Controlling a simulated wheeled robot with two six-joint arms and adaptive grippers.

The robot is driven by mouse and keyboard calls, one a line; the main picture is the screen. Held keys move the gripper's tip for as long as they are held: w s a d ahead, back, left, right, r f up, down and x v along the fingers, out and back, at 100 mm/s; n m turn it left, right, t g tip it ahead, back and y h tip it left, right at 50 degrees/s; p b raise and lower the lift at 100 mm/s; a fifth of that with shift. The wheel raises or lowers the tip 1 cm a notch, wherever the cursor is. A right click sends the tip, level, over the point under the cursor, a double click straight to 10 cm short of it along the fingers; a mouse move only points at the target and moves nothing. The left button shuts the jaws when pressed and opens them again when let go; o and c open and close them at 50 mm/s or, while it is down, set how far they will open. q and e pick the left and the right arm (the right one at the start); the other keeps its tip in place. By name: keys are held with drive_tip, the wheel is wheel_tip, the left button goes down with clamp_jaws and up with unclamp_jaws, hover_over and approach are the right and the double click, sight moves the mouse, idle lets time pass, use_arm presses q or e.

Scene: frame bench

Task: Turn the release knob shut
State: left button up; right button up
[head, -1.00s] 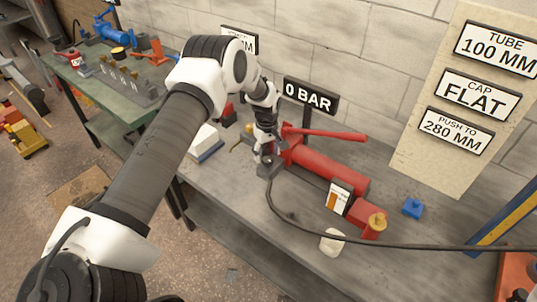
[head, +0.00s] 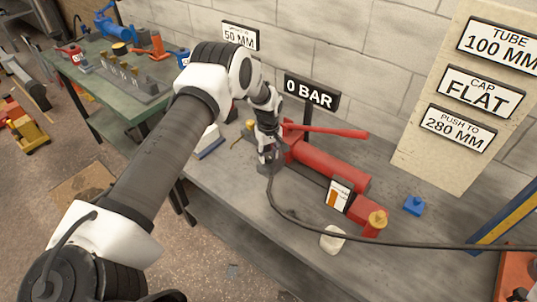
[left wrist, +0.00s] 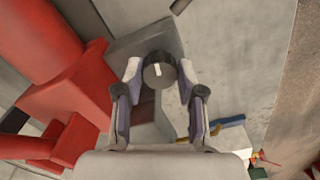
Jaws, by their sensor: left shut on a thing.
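The release knob (left wrist: 159,70) is a dark round knob with a white mark on its top, on a grey block (left wrist: 145,42) beside the red pump. In the left wrist view it sits between the fingertips of my left gripper (left wrist: 159,72), which is shut on it. The pump has a red lever (head: 330,131). My right gripper is not in view.
A black hose (head: 300,222) runs from the knob's block across the grey bench. A "0 BAR" sign (head: 311,93) stands behind the pump. A white lump (head: 332,239), a blue piece (head: 413,205) and a brass fitting (head: 377,219) are to the right. The bench front is mostly clear.

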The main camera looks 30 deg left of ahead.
use_arm(q)
drive_tip(key=m+b, duration=0.2)
drive_tip(key=m, duration=0.1)
drive_tip(key=shift+s+f, duration=0.1)
drive_tip(key=shift+f, duration=0.15)
drive_tip(key=m+b, duration=0.2)
drive_tip(key=m, duration=0.2)
drive_tip(key=shift+m, duration=0.3)
drive_tip(key=m+b, duration=0.1)
drive_tip(key=m, duration=0.3)
drive_tip(key=shift+b, duration=0.4)
drive_tip(key=shift+m+b, duration=0.4)
drive_tip(key=shift+m, duration=1.5)
drive_tip(key=shift+s, duration=0.1)
drive_tip(key=o, duration=1.1)
drive_tip(key=shift+o, duration=0.2)
drive_tip(key=shift+w, duration=0.2)
